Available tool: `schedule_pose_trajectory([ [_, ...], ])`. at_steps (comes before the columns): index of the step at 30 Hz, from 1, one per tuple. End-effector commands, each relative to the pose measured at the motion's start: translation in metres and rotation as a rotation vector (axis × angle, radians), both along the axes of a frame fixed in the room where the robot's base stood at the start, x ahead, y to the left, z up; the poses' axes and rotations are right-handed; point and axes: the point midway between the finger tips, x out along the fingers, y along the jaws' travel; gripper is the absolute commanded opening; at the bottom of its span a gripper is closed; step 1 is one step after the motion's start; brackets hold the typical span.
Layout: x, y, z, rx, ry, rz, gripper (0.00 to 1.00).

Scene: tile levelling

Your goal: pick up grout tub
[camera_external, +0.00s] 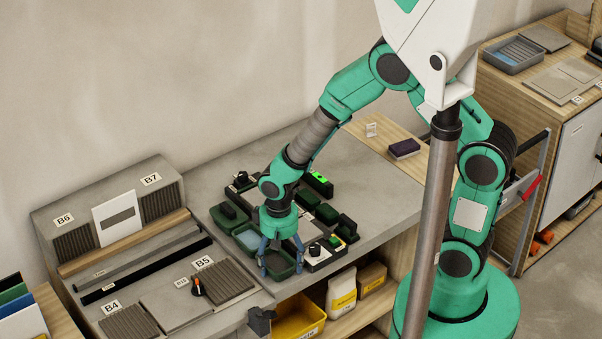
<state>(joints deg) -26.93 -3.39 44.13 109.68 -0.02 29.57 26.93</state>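My gripper (281,268) points down at the front of the bench, its blue fingers spread wide apart. Below and between the fingers is a small dark green open tub (279,262) with grey-green contents, which looks like the grout tub. I cannot make out a label on it. The fingers are at its left and right sides; contact cannot be told. A similar green tub (246,238) with pale blue-grey contents is just behind it to the left. My wrist and fingers hide part of the area around the tubs.
Dark green and black tools crowd close by, including a block with a handle (229,214) and a bright green level (318,183). At left are ribbed tiles (222,281) and long bars. Bare bench (370,180) lies to the right.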

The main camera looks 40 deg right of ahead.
Motion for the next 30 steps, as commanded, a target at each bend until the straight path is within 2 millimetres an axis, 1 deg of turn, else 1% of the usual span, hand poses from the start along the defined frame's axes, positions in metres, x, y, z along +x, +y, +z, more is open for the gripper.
schedule_pose_trajectory([
  [12,0.0,0.0,0.0,0.0,0.0,0.0,0.39],
  [17,0.001,0.001,0.007,0.001,-0.002,0.0,0.39],
  [23,0.001,0.001,0.028,0.001,-0.003,0.0,0.39],
  [30,0.001,0.0,0.066,0.001,-0.002,0.0,0.39],
])
